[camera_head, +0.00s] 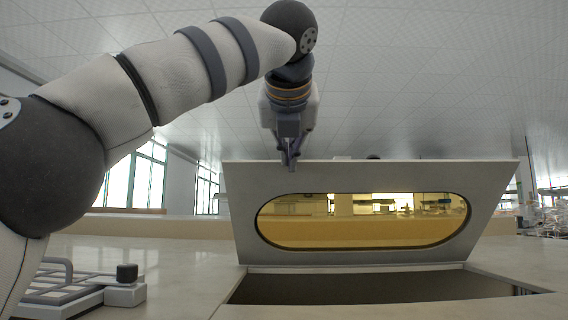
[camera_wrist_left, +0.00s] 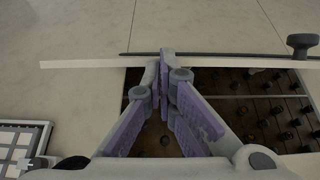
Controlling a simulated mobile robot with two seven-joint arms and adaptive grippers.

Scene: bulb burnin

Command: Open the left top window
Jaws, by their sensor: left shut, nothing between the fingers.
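The window is a grey lid (camera_head: 370,178) with an oval yellow-tinted pane (camera_head: 362,220). It stands raised and tilted at the back of a dark rectangular opening (camera_head: 370,288) in the counter. In the left wrist view the lid shows nearly edge-on as a pale strip (camera_wrist_left: 90,64). My left gripper (camera_head: 290,164) points down at the lid's upper edge, left of its middle. Its fingers (camera_wrist_left: 165,56) are shut and empty, and overlap the strip in the left wrist view; whether they touch it I cannot tell. My right gripper is out of view.
A dark knob (camera_wrist_left: 302,44) stands at the lid's edge. Under it, rows of dark pegs (camera_wrist_left: 270,110) fill the opening. A grey rack-like fixture (camera_head: 80,288) with a black knob lies on the counter (camera_head: 180,262) at left. The counter between is clear.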

